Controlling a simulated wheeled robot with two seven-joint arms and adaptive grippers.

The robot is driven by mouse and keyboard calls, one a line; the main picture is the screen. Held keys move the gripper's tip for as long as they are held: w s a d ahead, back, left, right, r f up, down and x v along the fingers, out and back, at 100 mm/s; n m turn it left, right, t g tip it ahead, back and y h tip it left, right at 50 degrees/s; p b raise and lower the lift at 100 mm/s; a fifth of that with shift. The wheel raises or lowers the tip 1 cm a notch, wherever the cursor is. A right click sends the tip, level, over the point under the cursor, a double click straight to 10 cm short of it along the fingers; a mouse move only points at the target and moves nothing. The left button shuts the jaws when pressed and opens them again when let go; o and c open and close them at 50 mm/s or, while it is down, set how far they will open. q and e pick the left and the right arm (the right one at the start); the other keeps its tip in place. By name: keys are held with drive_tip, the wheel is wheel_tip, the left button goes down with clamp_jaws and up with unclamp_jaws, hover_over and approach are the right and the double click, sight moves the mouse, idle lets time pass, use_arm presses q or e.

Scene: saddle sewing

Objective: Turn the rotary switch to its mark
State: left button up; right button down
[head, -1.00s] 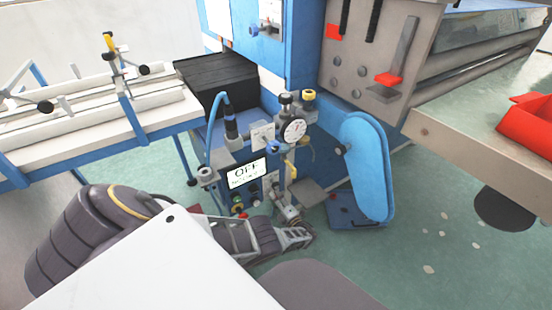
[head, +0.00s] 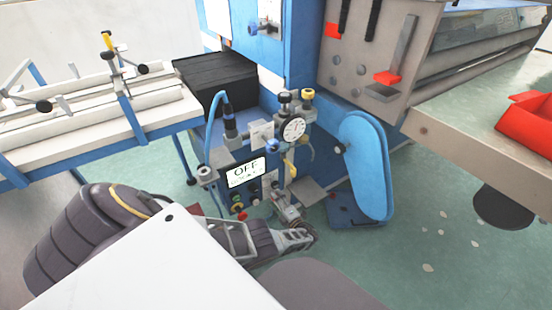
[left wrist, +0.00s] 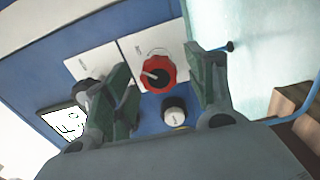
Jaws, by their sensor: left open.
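A red rotary knob (left wrist: 157,73) with a pale pointer line sits on a white plate of the blue control panel in the left wrist view. It lies between the two spread fingers of my left gripper (left wrist: 165,92), apart from both. The gripper is open and empty, facing the panel. A dark knob (left wrist: 88,90) is partly hidden behind one finger. A pale grey knob (left wrist: 174,113) sits near the red one. In the head view my left gripper (head: 283,207) is low at the panel's right side and hides part of it. I cannot make out the switch's mark.
A display (head: 246,171) on the panel reads OFF. A round gauge (head: 292,128) and fittings stand above it. A blue rounded guard (head: 365,165) stands to the right. A white-and-blue bench (head: 80,115) is at left.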

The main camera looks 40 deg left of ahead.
use_arm(q)
drive_tip(key=v, duration=1.1)
idle(0.7)
